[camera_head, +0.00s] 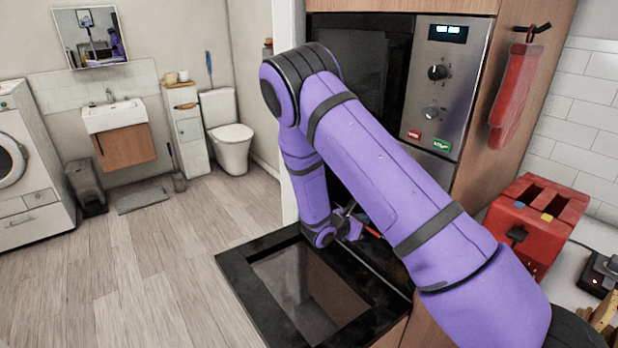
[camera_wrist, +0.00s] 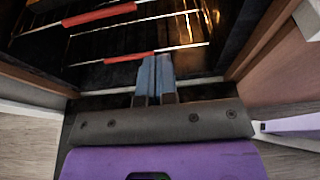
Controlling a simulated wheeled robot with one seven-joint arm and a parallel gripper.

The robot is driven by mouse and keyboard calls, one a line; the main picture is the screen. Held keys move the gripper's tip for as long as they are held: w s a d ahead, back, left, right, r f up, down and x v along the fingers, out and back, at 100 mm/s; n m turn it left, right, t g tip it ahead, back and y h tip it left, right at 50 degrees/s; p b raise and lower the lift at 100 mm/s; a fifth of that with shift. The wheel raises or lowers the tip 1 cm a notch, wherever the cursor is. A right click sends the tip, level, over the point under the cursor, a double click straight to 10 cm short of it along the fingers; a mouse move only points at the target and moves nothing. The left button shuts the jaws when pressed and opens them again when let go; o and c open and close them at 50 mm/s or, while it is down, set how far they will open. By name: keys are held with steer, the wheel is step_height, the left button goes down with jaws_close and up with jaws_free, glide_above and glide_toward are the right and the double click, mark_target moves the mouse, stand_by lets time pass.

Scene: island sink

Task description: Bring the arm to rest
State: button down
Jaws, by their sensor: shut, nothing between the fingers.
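My purple arm reaches across the head view from the lower right and bends down over an open black oven door (camera_head: 235,262). My gripper (camera_head: 352,222) is low behind the arm there, its fingers partly hidden. In the wrist view my gripper (camera_wrist: 154,62) has its two grey-blue fingers together with nothing between them. They point into the lit oven, at wire racks (camera_wrist: 190,48) with red strips (camera_wrist: 128,57) on their front edges. The fingertips are close to the lower rack's front; I cannot tell whether they touch it.
An oven mitt (camera_head: 515,95) hangs right of the control panel (camera_head: 440,85). A red toaster (camera_head: 540,215) stands on the right counter, close to my arm. Cabinet sides flank the oven opening. The wooden floor (camera_head: 130,270) at left is clear, with a washing machine (camera_head: 25,165) and toilet (camera_head: 230,135) beyond.

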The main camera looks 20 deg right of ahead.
steer(key=s+r+m+g+y, duration=0.25)
steer(key=s+r+m, duration=0.4)
steer(key=r, duration=0.55)
steer(key=s+r+m+g+y, duration=0.25)
steer(key=s+r+m, duration=0.4)
steer(key=r, duration=0.55)
steer(key=s+a+r+m+t+y, duration=0.3)
steer(key=s+r, duration=0.4)
steer(key=s, duration=0.3)
steer(key=s+a+r+m+t+y, duration=0.2)
steer(key=s+a+r+m+y, duration=0.3)
steer(key=s, duration=0.5)
step_height(320, 180, up, 2)
steer(key=shift+s+a+r+m+t+y, duration=0.3)
steer(key=shift+s+a+t+y, duration=0.1)
steer(key=shift+a, duration=0.2)
steer(key=shift+f, duration=0.1)
